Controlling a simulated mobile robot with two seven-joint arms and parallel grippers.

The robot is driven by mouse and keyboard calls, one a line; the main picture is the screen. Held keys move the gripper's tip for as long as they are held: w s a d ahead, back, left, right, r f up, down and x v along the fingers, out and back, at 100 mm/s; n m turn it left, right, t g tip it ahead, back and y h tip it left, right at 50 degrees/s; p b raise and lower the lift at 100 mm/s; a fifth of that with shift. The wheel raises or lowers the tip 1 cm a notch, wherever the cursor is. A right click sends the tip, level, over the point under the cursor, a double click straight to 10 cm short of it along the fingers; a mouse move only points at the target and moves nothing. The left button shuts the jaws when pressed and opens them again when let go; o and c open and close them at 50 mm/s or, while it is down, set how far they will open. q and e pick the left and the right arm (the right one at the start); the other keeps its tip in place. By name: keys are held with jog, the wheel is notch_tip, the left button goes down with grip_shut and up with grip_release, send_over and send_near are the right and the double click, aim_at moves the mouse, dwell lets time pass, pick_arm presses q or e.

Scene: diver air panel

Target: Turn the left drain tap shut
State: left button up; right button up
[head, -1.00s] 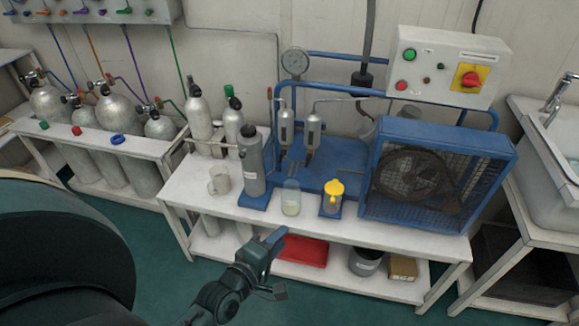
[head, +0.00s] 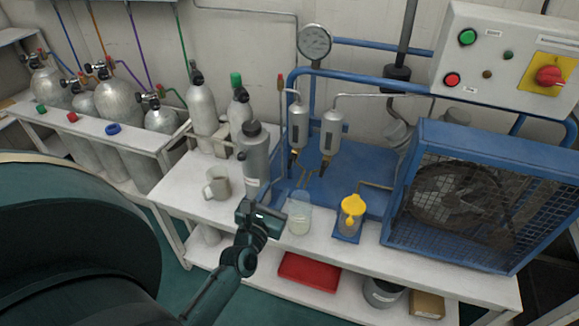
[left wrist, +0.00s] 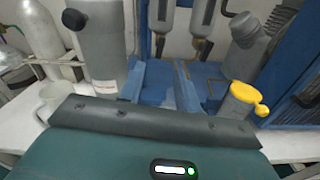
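Two silver filter cylinders hang from the blue pipe frame, each with a dark drain tap at its lower end. The left drain tap (head: 294,158) is under the left cylinder (head: 299,126). It also shows in the left wrist view (left wrist: 159,46). The right drain tap (head: 324,168) hangs beside it. My left gripper (head: 264,217) is at the front edge of the bench, below and in front of the taps, and apart from them. My right gripper is not in view.
A grey bottle (head: 254,162) stands just behind my left gripper, with a mug (head: 217,185) to its left. A clear beaker (head: 299,218) and a yellow-topped jar (head: 351,220) stand to its right. A caged blue compressor (head: 455,195) fills the right of the bench.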

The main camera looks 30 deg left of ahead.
aim_at(289, 164)
pick_arm(q)
jog(key=x, duration=1)
jog(key=shift+w+b, duration=0.25)
jog(key=shift+b, duration=0.15)
grip_shut()
